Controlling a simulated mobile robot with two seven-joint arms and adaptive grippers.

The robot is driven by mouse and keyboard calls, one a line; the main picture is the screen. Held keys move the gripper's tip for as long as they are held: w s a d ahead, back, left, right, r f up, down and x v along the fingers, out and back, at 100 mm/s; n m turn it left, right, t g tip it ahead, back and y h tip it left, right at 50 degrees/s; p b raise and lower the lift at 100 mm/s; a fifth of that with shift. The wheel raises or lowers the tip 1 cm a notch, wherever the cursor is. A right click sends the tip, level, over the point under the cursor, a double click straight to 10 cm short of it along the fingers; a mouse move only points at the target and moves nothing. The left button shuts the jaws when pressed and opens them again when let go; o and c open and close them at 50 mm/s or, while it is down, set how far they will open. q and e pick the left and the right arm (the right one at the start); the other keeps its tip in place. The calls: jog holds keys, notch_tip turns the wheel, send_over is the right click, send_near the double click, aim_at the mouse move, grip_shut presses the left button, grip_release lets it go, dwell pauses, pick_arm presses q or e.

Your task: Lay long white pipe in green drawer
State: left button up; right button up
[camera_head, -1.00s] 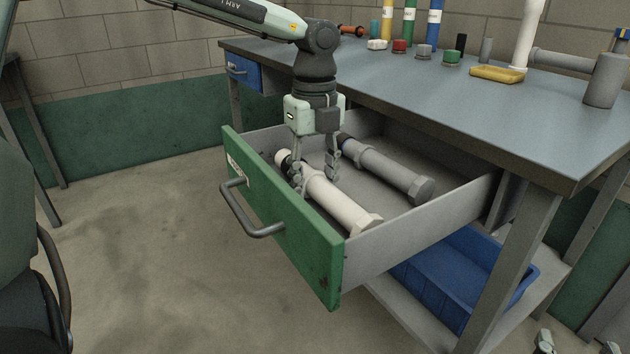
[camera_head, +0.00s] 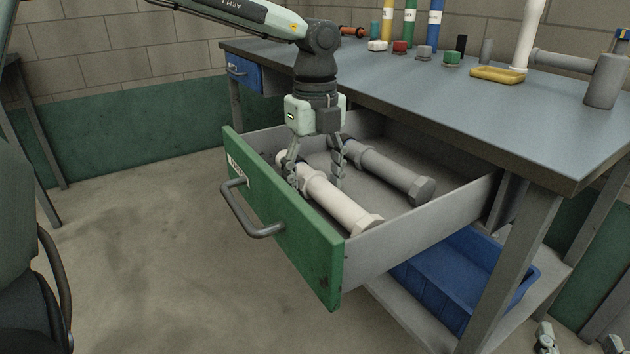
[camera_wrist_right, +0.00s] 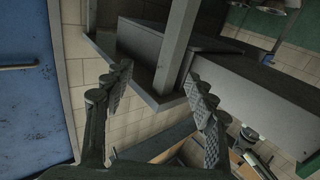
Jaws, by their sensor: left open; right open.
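The long white pipe (camera_head: 338,203) lies in the open green-fronted drawer (camera_head: 285,220), along its front panel. My left gripper (camera_head: 315,182) reaches down into the drawer from above, its fingers open on either side of the pipe's far part. Whether a finger still touches the pipe is hard to tell. My right gripper (camera_wrist_right: 160,88) is open and empty in the right wrist view. Only its fingertips show at the lower right corner of the head view.
A grey pipe (camera_head: 390,172) lies behind the white one in the drawer. A blue bin (camera_head: 465,280) sits on the shelf below. The drawer handle (camera_head: 250,215) sticks out forward.

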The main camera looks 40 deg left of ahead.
aim_at(315, 172)
pick_arm(q)
notch_tip(315, 172, up, 12)
jog(key=p, duration=0.1)
pick_arm(e)
jog(key=d+f+g+h, duration=0.2)
jog(key=d+f+g, duration=0.1)
jog(key=f, duration=0.3)
jog(key=shift+s+d, duration=0.15)
jog(key=shift+s, duration=0.1)
pick_arm(q)
jog(key=shift+w+r, duration=0.1)
jog(key=shift+w, duration=0.05)
